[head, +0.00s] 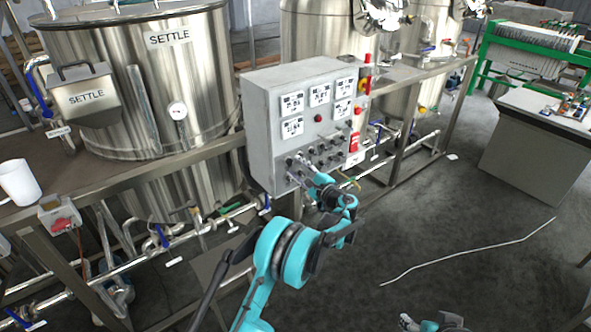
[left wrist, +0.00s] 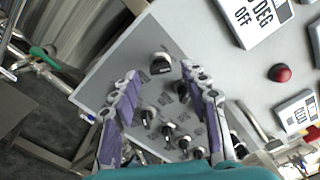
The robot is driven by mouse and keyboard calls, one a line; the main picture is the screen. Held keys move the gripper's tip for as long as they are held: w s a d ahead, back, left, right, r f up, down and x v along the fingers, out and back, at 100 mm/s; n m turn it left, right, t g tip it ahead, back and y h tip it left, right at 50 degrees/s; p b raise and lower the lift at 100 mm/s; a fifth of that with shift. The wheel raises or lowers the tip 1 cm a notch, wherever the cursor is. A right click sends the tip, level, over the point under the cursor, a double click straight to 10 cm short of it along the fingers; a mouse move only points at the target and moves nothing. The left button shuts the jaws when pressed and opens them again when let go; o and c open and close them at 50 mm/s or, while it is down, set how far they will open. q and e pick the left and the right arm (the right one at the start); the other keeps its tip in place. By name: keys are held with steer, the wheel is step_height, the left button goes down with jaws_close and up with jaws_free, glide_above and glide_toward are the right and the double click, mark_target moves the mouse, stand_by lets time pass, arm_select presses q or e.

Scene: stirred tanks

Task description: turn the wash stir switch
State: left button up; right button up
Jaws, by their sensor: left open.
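The grey control panel (head: 262,142) carries several black rotary switches in its lower part. In the left wrist view the panel face (left wrist: 120,75) is tilted. One switch (left wrist: 161,63) stands apart near the panel's edge, just beyond and between my fingertips. More switches (left wrist: 168,131) show lower between the fingers. No switch labels are readable, so I cannot tell which is the wash stir switch. My left gripper (head: 299,167) is in front of the panel's lower left switches; its jaws are open with nothing between them in the left wrist view (left wrist: 158,78). My right gripper (head: 405,322) shows partly at the bottom edge.
A red button (left wrist: 281,73) and several white displays (head: 292,104) sit on the panel. A steel SETTLE tank (head: 150,90) stands left behind it. Pipes and valves run below the bench. The floor (head: 450,220) at right is open, with a thin white line across it.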

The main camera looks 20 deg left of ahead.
arm_select(q)
steer(key=shift+x, duration=0.8)
jaws_close()
steer(key=shift+n, duration=0.4)
steer(key=n+b, duration=0.1)
steer(key=n, duration=1)
